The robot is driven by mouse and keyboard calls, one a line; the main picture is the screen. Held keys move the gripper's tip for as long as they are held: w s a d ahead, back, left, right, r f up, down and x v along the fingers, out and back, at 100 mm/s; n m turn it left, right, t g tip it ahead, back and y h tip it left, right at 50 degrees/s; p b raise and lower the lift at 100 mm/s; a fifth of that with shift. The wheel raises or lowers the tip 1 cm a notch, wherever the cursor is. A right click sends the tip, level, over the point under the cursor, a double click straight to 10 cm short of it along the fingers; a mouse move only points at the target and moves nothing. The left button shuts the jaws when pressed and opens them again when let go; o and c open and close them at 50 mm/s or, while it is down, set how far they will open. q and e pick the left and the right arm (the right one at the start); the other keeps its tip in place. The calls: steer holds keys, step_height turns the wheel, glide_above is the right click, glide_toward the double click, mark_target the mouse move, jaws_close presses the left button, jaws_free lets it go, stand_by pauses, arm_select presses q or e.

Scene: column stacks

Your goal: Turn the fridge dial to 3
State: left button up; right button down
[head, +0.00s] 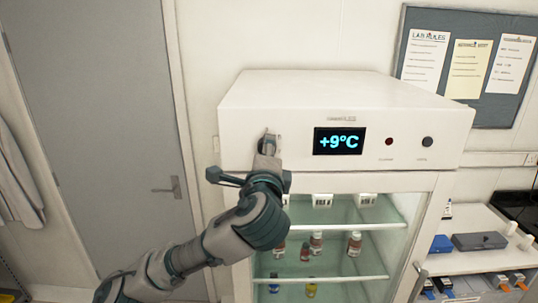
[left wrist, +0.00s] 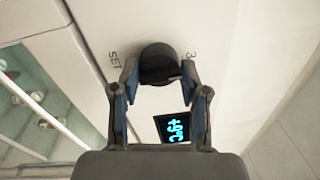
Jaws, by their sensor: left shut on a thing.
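The fridge (head: 300,92) is white with a glass door and a black display (head: 339,141) reading +9°C. The dial, a dark round knob (left wrist: 158,62), sits on the front panel with "SET" and a "3" printed near it in the left wrist view. My left gripper (head: 268,143) reaches up to the panel left of the display. In the left wrist view my left gripper (left wrist: 157,78) has a finger on each side of the dial and is shut on it. The dial's pointer is hidden. In the head view the hand covers most of the dial. My right gripper is not in view.
A red button (head: 389,141) and a dark button (head: 427,142) are right of the display. Bottles stand on shelves behind the glass door (head: 345,240). A grey door (head: 95,120) is at left, and a side bench with boxes (head: 480,241) at right.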

arm_select(q)
steer(key=shift+w+a+f, duration=0.1)
steer(key=shift+a, duration=0.05)
steer(key=o, duration=1)
steer(key=shift+o, duration=0.6)
steer(key=shift+w+a+f, duration=0.1)
steer(key=shift+w+a, duration=0.15)
steer(key=shift+w, duration=0.1)
steer(key=s, duration=1.1)
steer(key=shift+s+a+f, duration=0.2)
steer(key=shift+s+f, duration=0.2)
steer(key=shift+f, duration=0.1)
